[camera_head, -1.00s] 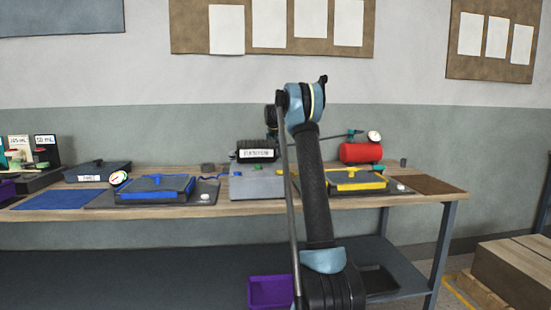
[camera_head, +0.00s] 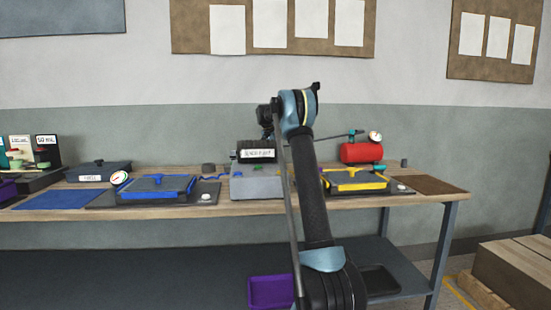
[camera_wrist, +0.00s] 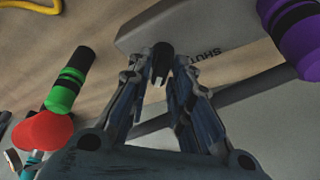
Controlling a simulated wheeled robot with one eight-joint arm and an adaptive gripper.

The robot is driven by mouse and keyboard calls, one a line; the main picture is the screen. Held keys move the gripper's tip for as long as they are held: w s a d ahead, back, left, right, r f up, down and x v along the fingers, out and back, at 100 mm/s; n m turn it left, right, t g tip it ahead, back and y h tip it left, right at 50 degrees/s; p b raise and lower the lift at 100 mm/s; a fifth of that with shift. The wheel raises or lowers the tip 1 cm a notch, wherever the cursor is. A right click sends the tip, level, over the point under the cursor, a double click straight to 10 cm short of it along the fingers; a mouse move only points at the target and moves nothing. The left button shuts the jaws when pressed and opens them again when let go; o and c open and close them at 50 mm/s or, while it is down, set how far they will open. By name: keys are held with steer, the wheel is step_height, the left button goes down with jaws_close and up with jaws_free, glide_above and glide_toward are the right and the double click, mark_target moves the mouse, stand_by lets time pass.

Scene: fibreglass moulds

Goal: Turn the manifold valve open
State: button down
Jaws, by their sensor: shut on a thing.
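In the wrist view, my gripper (camera_wrist: 164,80) is shut on a small dark handle (camera_wrist: 161,60), taken to be the valve lever. Its fingers press on it from both sides, and they hide much of it. Behind it is a light grey plate (camera_wrist: 215,25) printed with "SHUT". No other position mark can be read. In the head view, the grey box (camera_head: 255,185) stands mid-bench below a black pump with a white label (camera_head: 256,154). My arm covers its right side, and the handle cannot be made out there.
Close around my gripper are a green-and-black fitting (camera_wrist: 68,80), a red piece (camera_wrist: 43,133) and a purple fitting (camera_wrist: 293,38). On the bench are a blue-edged mould (camera_head: 158,188), a yellow-edged mould (camera_head: 356,181) and a red tank (camera_head: 361,152) with a gauge.

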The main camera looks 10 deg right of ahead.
steer(key=c, duration=1.6)
jaws_free()
steer(key=shift+f, duration=0.1)
steer(key=v, duration=1.2)
steer(key=shift+w, duration=0.1)
